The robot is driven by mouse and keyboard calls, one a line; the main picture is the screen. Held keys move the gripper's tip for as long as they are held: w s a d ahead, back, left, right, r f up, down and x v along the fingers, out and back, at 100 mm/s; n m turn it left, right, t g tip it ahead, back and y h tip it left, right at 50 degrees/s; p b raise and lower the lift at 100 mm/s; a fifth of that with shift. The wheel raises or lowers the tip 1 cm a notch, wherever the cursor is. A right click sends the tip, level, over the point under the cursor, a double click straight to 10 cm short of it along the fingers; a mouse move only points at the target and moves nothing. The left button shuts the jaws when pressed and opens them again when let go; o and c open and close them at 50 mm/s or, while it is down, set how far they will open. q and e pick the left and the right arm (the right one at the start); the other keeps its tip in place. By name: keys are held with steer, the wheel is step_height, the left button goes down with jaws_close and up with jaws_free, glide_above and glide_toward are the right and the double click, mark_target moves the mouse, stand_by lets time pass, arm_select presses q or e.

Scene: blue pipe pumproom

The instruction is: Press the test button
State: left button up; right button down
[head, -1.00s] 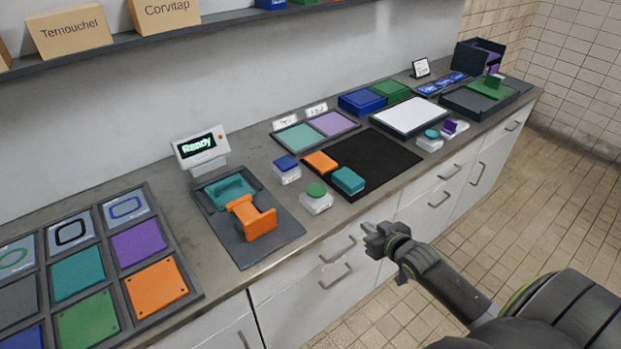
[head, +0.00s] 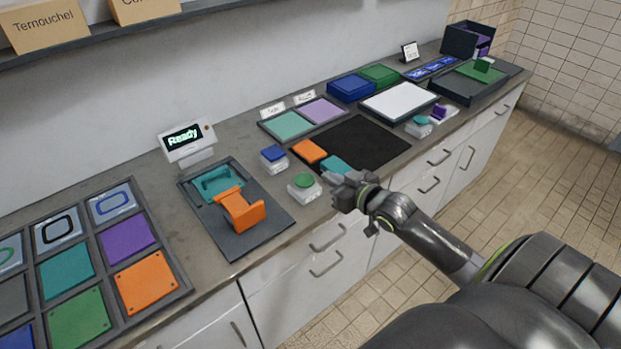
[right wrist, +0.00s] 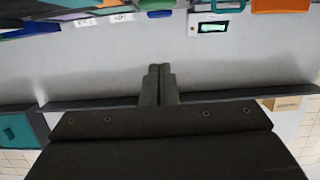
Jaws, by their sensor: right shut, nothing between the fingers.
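A green push button (head: 304,181) on a white base and a blue push button (head: 273,153) on a white base stand on the worktop. A teal button (head: 421,120) and a purple button (head: 438,111) stand farther right. I cannot read which one is the test button. A display (head: 186,142) reads "Ready" and has a small reddish dot at its right edge. My right gripper (head: 335,189) is shut and empty, just right of the green button and apart from it. Its closed fingers show in the right wrist view (right wrist: 158,77). My left gripper is out of view.
A dark fixture (head: 267,226) with an orange clamp-like part (head: 241,210) lies left of the green button. A black mat (head: 362,140) with orange and teal blocks lies behind my right gripper. A tray of coloured plates (head: 178,288) is at left. A shelf (head: 200,12) runs above.

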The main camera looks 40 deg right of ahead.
glide_above(310, 184)
steer(key=shift+s+f, duration=0.2)
steer(key=shift+f, duration=0.3)
steer(key=shift+s+f, duration=0.2)
steer(key=shift+f, duration=0.25)
steer(key=f, duration=0.3)
steer(key=shift+w, duration=0.4)
steer(key=shift+f, duration=0.65)
step_height(310, 184, down, 2)
steer(key=b, duration=0.3)
steer(key=shift+s+f, duration=0.1)
